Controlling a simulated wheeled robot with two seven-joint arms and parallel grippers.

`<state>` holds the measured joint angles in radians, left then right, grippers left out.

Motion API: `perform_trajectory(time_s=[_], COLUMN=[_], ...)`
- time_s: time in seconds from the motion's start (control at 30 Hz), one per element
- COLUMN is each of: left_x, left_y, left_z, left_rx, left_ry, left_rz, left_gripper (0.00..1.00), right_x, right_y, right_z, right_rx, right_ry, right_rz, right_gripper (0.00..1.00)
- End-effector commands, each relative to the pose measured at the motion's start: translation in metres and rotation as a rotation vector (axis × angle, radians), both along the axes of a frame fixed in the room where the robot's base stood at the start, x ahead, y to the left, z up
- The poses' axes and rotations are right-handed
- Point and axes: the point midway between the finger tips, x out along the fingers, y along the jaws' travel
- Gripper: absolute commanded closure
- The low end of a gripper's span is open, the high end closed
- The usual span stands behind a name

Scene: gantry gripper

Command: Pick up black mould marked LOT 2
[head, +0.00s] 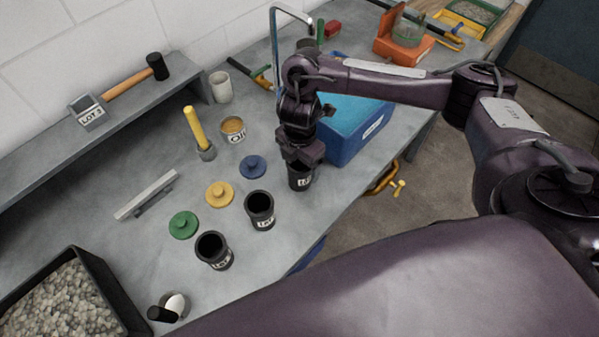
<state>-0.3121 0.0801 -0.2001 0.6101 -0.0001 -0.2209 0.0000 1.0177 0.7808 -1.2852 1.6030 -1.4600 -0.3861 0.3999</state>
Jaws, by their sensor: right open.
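Three black moulds with white LOT labels stand upright in a slanting row on the grey bench: a near one (213,251), a middle one (260,211) and a far one (299,181). The numbers on their labels are too small to read surely, so I cannot tell which is LOT 2. My right gripper (301,162) points down at the far mould and is open. It hides that mould's rim; I cannot tell whether the fingers touch it. My left gripper is out of view.
Green (183,225), yellow (219,194) and blue (252,167) lids lie left of the moulds. A blue box (352,135) stands close behind my right gripper. A tin (232,130) and a gravel tray (100,283) are also on the bench.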

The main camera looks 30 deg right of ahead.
Motion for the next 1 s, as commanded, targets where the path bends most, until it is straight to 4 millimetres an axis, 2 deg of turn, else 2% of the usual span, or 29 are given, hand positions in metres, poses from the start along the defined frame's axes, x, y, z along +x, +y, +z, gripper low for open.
perform_trajectory(time_s=[0.1, 0.17, 0.3, 0.47, 0.83, 1.0], left_x=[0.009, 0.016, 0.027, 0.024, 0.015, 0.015], left_y=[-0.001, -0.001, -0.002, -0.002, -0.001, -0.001], left_z=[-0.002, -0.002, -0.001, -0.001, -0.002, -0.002], left_rx=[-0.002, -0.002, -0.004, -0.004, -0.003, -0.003], left_ry=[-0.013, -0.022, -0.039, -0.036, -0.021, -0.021], left_rz=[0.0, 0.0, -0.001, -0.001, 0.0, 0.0], left_gripper=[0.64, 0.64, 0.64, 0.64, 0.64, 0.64], right_x=[-0.002, -0.002, 0.0, 0.0, -0.001, 0.0], right_y=[0.001, 0.001, 0.0, 0.0, 0.0, 0.0], right_z=[-0.018, -0.022, -0.025, -0.025, -0.025, -0.025], right_rx=[0.001, 0.0, -0.001, -0.001, 0.0, 0.0], right_ry=[0.003, 0.002, -0.001, -0.001, -0.001, -0.001], right_rz=[0.0, 0.0, 0.0, 0.0, 0.001, 0.0], right_gripper=[0.2, 0.2, 0.2, 0.21, 0.69, 0.69])
